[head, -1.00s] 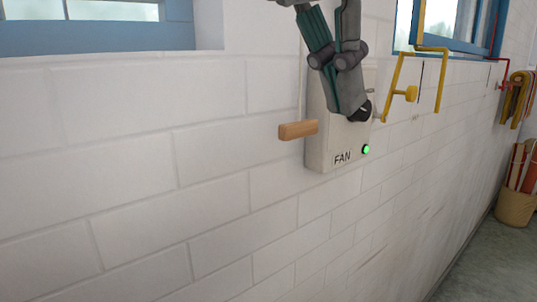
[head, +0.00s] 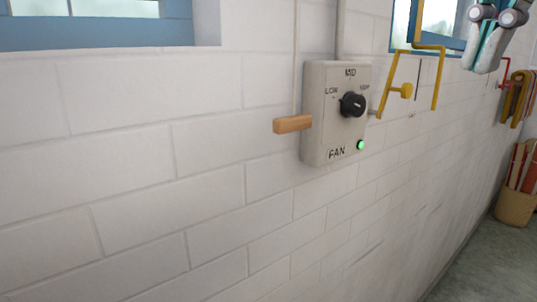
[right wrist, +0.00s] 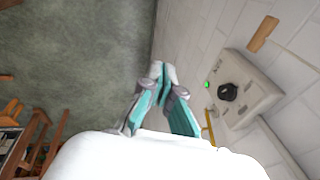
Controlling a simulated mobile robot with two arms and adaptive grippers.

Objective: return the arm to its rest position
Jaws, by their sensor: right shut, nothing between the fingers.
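My right gripper (head: 478,62) is at the top right of the head view, in front of the wall and well to the right of the fan control box. Its fingers are shut with nothing between them. In the right wrist view its teal fingers meet at pale tips (right wrist: 164,72). My left gripper is not in view.
A grey fan box (head: 318,135) with a black knob (head: 352,105) and a lit green lamp (head: 361,145) is on the white brick wall. A wooden pull handle (head: 292,124) hangs beside it. Yellow bent brackets (head: 439,75) and a basket (head: 514,208) are to the right.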

